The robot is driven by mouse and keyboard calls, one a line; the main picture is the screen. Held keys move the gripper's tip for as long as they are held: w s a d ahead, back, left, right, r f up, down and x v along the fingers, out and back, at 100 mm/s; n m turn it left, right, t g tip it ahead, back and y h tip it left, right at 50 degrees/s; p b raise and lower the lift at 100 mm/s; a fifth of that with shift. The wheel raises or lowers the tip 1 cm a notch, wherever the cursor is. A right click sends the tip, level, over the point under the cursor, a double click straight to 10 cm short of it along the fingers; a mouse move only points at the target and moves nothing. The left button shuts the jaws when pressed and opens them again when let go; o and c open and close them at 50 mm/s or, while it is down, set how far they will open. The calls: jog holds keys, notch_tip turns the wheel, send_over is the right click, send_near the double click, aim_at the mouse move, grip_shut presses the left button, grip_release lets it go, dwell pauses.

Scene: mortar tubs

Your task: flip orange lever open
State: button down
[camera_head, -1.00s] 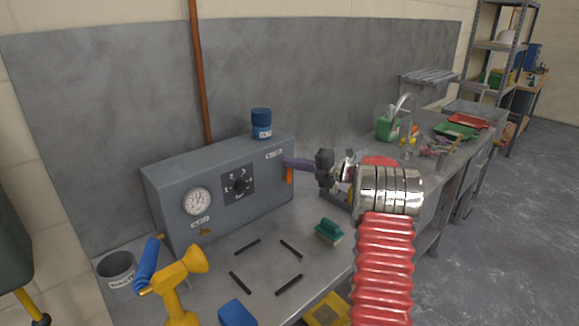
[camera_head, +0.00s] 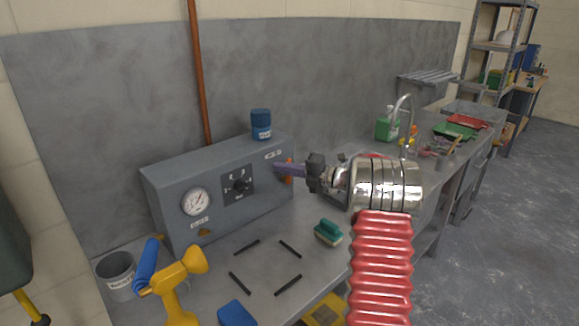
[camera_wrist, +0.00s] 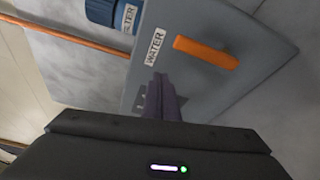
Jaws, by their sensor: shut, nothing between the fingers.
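The orange lever (camera_wrist: 206,52) sits on the grey control box (camera_head: 170,185), beside the WATER label (camera_wrist: 153,46). In the head view the lever (camera_head: 288,181) hangs near the box's right end, partly hidden behind my fingers. My gripper (camera_head: 277,168) is shut and empty, its purple fingers pointing left toward the box. In the wrist view the shut fingertips (camera_wrist: 158,80) appear below the label and to the lower left of the lever. A gap shows between them and the lever in that picture; whether they touch the box face is unclear.
A blue-capped jar (camera_head: 261,125) stands on top of the box.

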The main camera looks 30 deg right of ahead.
jog(key=v, duration=1)
jog(key=shift+d+f, duration=0.2)
jog(key=shift+f, duration=0.15)
jog(key=shift+w, duration=0.1)
